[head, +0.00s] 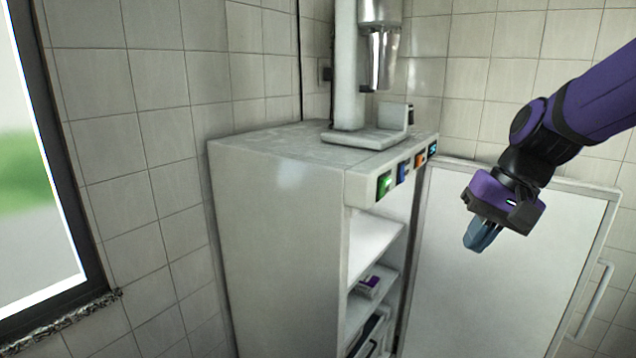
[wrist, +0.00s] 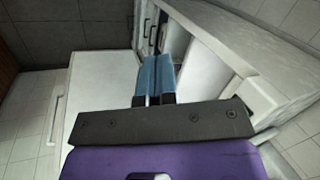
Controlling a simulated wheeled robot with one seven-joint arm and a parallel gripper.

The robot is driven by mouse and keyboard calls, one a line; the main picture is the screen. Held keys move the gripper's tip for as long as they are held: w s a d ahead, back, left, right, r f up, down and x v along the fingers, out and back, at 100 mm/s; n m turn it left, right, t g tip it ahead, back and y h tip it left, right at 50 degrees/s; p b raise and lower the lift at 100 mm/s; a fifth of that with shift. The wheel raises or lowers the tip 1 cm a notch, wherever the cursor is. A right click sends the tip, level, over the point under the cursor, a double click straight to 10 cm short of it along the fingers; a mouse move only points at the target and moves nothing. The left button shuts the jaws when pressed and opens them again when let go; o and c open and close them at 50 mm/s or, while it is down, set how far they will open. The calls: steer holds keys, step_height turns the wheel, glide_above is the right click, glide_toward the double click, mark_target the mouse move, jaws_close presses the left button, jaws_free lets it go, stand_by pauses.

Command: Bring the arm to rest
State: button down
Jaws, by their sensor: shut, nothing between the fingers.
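My arm is purple and black and reaches in from the upper right in the head view. My gripper (head: 481,238) hangs at its end, pointing down and slightly left, in front of the open white door. In the wrist view the two blue fingers of my gripper (wrist: 154,78) lie side by side against each other. The gripper is shut with nothing in it and touches nothing that I can see.
A white cabinet (head: 275,230) stands left of my gripper, with open shelves and coloured buttons. A machine with a metal cup (head: 383,60) stands on it. The cabinet door (head: 500,300) swings out behind my gripper. A purple-and-white box (head: 368,287) lies on a shelf.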

steer(key=s+d+r+n+t+h, duration=0.1)
steer(key=s+d+r+t+h, duration=0.1)
steer(key=s, duration=0.5)
steer(key=s+d+r+n+t+h, duration=0.1)
steer(key=s+d+r+t+h, duration=0.1)
steer(key=s, duration=0.5)
steer(key=shift+d+r+n, duration=0.4)
steer(key=shift+d+r, duration=0.35)
steer(key=shift+d, duration=0.2)
